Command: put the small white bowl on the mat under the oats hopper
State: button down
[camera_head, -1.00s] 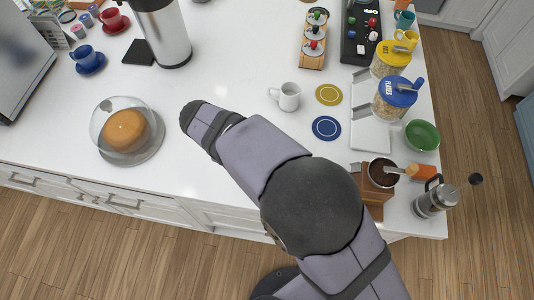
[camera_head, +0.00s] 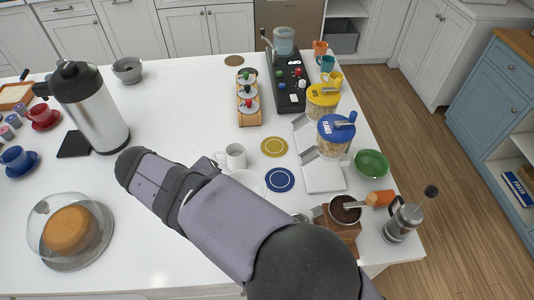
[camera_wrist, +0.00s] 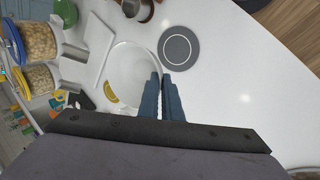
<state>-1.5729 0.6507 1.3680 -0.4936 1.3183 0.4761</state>
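The small white bowl (camera_head: 249,181) partly shows behind my arm in the head view, just left of the blue mat (camera_head: 280,180). The yellow mat (camera_head: 274,147) lies farther back, and the hopper with the yellow lid (camera_head: 322,100) stands to its right. The blue-lidded hopper (camera_head: 336,136) is nearer. The head view hides the fingers behind my arm.
A white mug (camera_head: 235,156) stands close behind the bowl. A green bowl (camera_head: 371,164), a coffee grinder (camera_head: 340,220) and a French press (camera_head: 403,220) are at the right. A cake dome (camera_head: 70,232) stands at left. The counter between the dome and mug is mostly clear.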

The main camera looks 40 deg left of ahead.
jog(key=w+a+n+y, duration=0.2)
jog(key=w+a+n, duration=0.25)
jog(key=w, duration=0.75)
jog(key=n+y+b, duration=0.2)
jog(key=n, duration=0.2)
send_over(273, 153)
jog(key=s, duration=0.2)
jog(key=shift+m, duration=0.25)
jog(key=shift+s+d+f+p, duration=0.15)
jog(key=shift+f+p, duration=0.7)
jog(key=shift+f, duration=1.45)
jog(key=shift+w+d+f+p, duration=0.15)
jog(key=shift+f+p, duration=0.7)
jog(key=shift+f, duration=1.45)
jog(key=shift+s, duration=0.1)
jog(key=shift+f, duration=0.2)
jog(key=c, duration=1.9)
grip_release()
jog(key=shift+c, duration=0.2)
jog(key=shift+d, duration=0.1)
jog(key=shift+r, duration=0.2)
